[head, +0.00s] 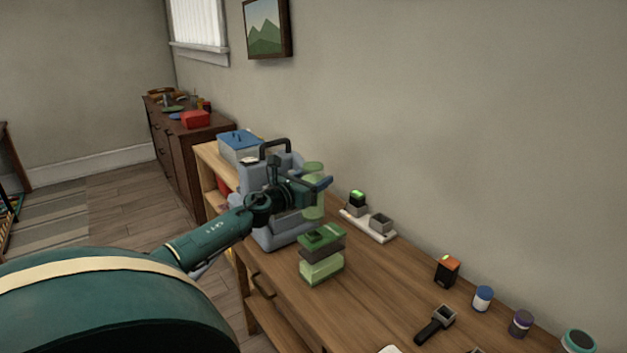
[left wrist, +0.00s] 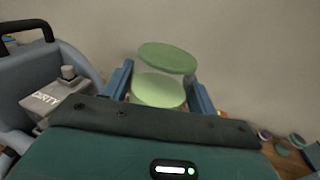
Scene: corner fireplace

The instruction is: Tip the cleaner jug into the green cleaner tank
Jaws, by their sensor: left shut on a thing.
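The cleaner jug (head: 313,201) is a clear cylinder with a green top and pale green contents. My left gripper (head: 317,185) is shut around its side and holds it roughly upright, beside the grey machine. In the left wrist view the jug (left wrist: 165,77) sits between the blue fingers. The green cleaner tank (head: 322,268) is a boxy, see-through green container with a dark green top. It stands on the table, in front of and below the jug in the head view. Whether its top is open is unclear. My right gripper is not in view.
The grey machine (head: 254,180) with a black handle stands behind my left gripper. Its tank marked "DIRTY" (left wrist: 48,100) shows in the left wrist view. A white tray (head: 380,234), a black tool (head: 432,328) and several small jars lie right on the wooden table (head: 385,290).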

